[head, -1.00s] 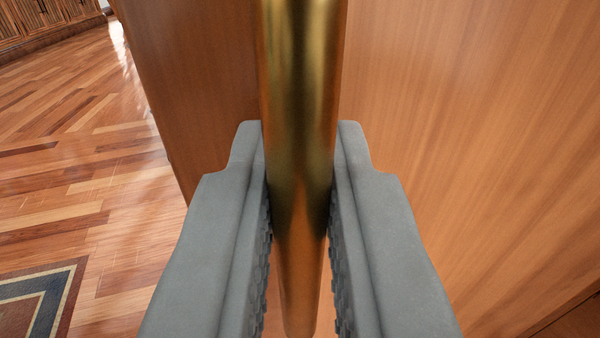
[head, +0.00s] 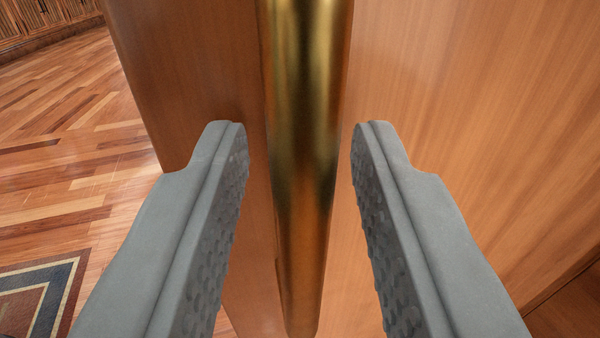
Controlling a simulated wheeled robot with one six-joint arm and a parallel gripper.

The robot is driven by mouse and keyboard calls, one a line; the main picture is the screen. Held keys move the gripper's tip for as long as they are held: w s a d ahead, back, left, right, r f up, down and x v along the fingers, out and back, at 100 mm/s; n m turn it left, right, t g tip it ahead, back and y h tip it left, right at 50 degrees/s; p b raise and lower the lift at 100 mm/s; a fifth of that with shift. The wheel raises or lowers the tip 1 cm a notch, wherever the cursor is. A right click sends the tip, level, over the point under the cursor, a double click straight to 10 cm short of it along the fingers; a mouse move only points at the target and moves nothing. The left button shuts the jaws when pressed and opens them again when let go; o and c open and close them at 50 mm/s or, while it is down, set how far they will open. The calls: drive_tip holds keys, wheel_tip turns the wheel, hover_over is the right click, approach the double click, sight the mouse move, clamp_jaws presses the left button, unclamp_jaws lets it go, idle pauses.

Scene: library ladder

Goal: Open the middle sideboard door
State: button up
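A brass bar handle (head: 304,130) runs upright through the middle of the head view, its lower end showing near the bottom. It is on a wooden door (head: 450,110) that fills the right and centre of the view. The door's left edge stands out over the floor. My gripper (head: 300,145) is open, with one grey finger on each side of the handle and a gap between each finger and the bar. Whether this is the middle door cannot be told from this close view.
Parquet floor (head: 75,150) lies open to the left of the door. A patterned rug (head: 40,295) shows at the lower left. Wooden furniture (head: 40,20) stands far off at the upper left. A dark edge shows at the lower right.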

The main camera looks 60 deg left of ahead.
drive_tip(key=v, duration=1.7)
drive_tip(key=shift+d, duration=0.2)
